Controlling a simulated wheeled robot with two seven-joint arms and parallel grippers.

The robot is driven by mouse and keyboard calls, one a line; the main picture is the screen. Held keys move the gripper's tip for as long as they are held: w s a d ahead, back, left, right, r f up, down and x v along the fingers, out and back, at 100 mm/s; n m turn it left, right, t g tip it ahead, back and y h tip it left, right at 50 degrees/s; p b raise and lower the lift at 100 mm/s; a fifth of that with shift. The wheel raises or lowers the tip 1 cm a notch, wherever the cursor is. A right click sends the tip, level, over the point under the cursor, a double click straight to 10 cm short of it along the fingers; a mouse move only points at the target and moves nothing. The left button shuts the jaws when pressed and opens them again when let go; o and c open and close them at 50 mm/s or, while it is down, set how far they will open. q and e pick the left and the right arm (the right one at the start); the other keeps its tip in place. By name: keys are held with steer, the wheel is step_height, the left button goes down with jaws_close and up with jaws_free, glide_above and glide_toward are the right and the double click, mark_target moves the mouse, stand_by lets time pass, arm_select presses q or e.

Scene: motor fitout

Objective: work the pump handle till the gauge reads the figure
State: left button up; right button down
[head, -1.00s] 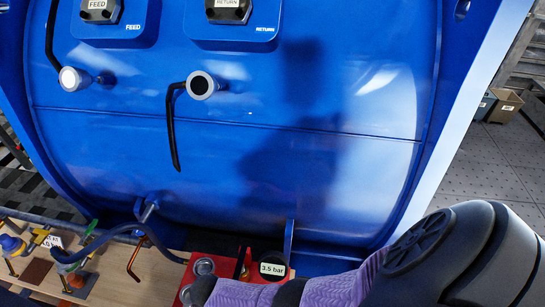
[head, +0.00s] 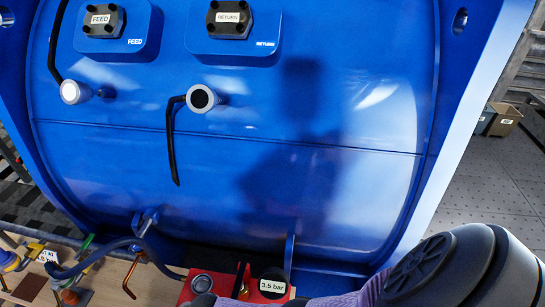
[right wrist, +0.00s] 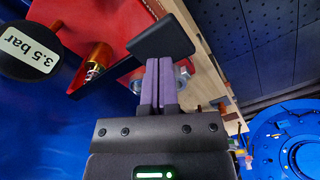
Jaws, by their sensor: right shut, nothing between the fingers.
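The red pump body (head: 205,283) stands at the bottom of the head view and is cut off by the frame edge. It also shows in the right wrist view (right wrist: 85,20). A round black gauge (head: 272,285) on it carries the label "3.5 bar"; the same label shows in the right wrist view (right wrist: 28,50). A black lever with a flat block end (right wrist: 160,37) reaches across the right wrist view. My right gripper (right wrist: 160,62) is shut and empty, its purple fingertips right at the block; contact cannot be told. My left gripper is not in view.
A large blue tank (head: 260,150) with feed and return ports fills the head view. A grey hose (head: 90,260) and a copper-coloured hooked rod (head: 131,275) lie left of the pump. Small parts stand on a wooden bench (head: 105,288). Open floor (head: 490,170) lies at the right.

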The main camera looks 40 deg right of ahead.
step_height(320, 180, down, 8)
steer(key=b, duration=0.7)
step_height(320, 180, up, 10)
steer(key=p, duration=0.9)
steer(key=shift+f+p, duration=0.25)
steer(key=shift+p, duration=0.1)
steer(key=shift+a+f, duration=0.1)
steer(key=shift+f, duration=0.1)
step_height(320, 180, up, 5)
steer(key=p, duration=0.4)
